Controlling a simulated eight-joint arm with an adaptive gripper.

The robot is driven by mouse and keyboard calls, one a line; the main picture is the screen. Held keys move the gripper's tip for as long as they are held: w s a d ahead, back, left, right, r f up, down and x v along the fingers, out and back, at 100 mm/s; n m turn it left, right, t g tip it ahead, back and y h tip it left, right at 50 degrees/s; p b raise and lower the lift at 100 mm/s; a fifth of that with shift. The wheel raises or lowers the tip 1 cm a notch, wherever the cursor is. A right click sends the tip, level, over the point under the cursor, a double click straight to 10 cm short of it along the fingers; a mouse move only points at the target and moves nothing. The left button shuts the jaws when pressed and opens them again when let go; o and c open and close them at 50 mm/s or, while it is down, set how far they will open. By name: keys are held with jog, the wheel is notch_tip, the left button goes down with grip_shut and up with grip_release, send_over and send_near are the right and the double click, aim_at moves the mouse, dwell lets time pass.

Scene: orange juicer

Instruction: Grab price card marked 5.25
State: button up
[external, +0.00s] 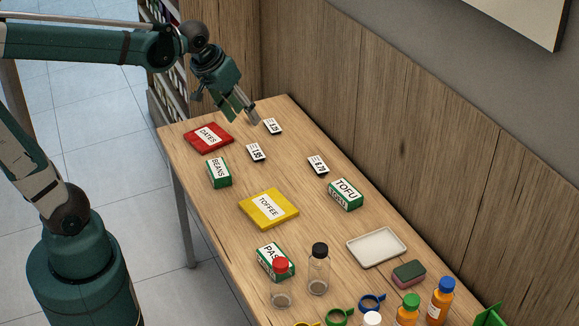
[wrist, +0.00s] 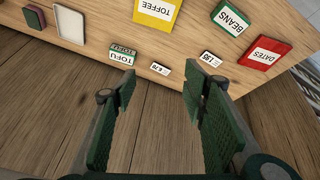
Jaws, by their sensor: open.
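A small white price card (external: 272,126) lies near the table's far end in the external view. Its print seems to end in .25; the first digit is too small to read surely. My gripper (external: 243,114) is open and empty, just left of this card and above the table. In the wrist view my gripper (wrist: 160,84) has its fingers wide apart with nothing between them. Two other price cards lie nearby: one seeming to read 1.95 (external: 256,152) (wrist: 211,59) and one seeming to read 6.70 (external: 318,166) (wrist: 160,69). The .25 card does not show in the wrist view.
Near the cards are the red DATES box (external: 208,136), green BEANS box (external: 218,173), TOFU box (external: 346,195) and yellow TOFFEE box (external: 268,208). A wooden wall (external: 400,140) runs along the table's right edge. A white tray (external: 376,247) and bottles stand nearer the camera.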

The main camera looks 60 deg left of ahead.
jog(key=w+a+f+n+g, duration=0.2)
jog(key=w+a+n, duration=0.2)
jog(key=w+a, duration=0.6)
jog(key=n+g+p, duration=0.3)
jog(key=n, duration=0.6)
send_over(271, 124)
jog(key=shift+h, duration=0.4)
jog(key=shift+s+d+f, duration=0.1)
jog(key=shift+f, duration=11.05)
jog(key=shift+f, duration=0.1)
jog(key=shift+f, duration=1.2)
jog(key=shift+f, duration=0.1)
